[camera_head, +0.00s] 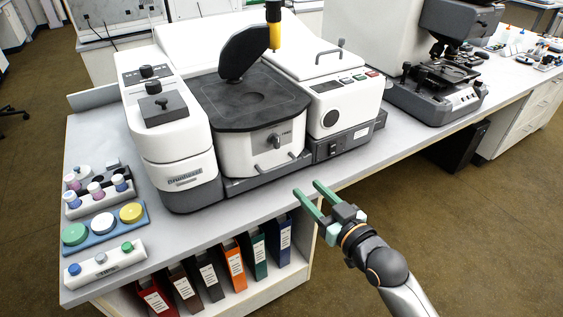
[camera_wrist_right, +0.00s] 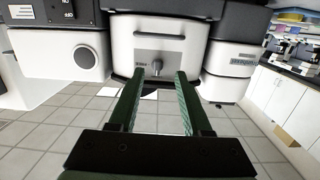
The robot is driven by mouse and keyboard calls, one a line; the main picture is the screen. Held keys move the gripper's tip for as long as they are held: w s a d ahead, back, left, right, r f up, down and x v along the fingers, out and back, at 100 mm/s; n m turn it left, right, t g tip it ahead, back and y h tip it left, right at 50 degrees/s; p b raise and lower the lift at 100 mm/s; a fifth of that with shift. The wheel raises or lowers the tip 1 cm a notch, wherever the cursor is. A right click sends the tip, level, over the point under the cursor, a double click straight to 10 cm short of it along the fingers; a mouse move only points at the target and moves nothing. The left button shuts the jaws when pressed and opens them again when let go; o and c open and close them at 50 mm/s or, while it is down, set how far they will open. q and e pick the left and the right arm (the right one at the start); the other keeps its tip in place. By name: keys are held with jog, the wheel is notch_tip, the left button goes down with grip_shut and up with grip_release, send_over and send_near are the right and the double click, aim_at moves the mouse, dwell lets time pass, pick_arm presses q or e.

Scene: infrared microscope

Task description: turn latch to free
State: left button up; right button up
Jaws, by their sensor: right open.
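The latch (camera_head: 275,141) is a small grey knob with a short lever on the white front of the microscope's middle unit (camera_head: 243,147). A small label, too small to read, sits beside it. In the right wrist view the latch (camera_wrist_right: 156,66) is seen beyond the fingertips, roughly between them, with its lever pointing down in the picture. My right gripper (camera_head: 308,188) has green fingers, spread apart and empty. It is in front of the bench edge, apart from the latch. My left gripper is in neither view.
A handle bar (camera_head: 279,166) runs low under the latch. A dark stage plate (camera_head: 252,98) tops the unit. Trays of colored jars (camera_head: 103,230) stand at the left on the bench (camera_head: 215,226). Binders (camera_head: 236,268) fill the shelf below. The space between gripper and latch looks clear.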

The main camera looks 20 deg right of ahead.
aim_at(279, 142)
jog(key=shift+t+y, duration=0.3)
jog(key=shift+t, duration=0.1)
jog(key=w+a+r, duration=0.1)
jog(key=w, duration=0.3)
jog(key=w+r, duration=0.1)
jog(key=w, duration=0.3)
jog(key=w+a+r, duration=0.1)
jog(key=w, duration=0.4)
jog(key=shift+w+a+r+b, duration=0.1)
jog(key=shift+a+r+b, duration=0.05)
jog(key=shift+a+b, duration=0.25)
jog(key=shift+c, duration=0.3)
grip_shut()
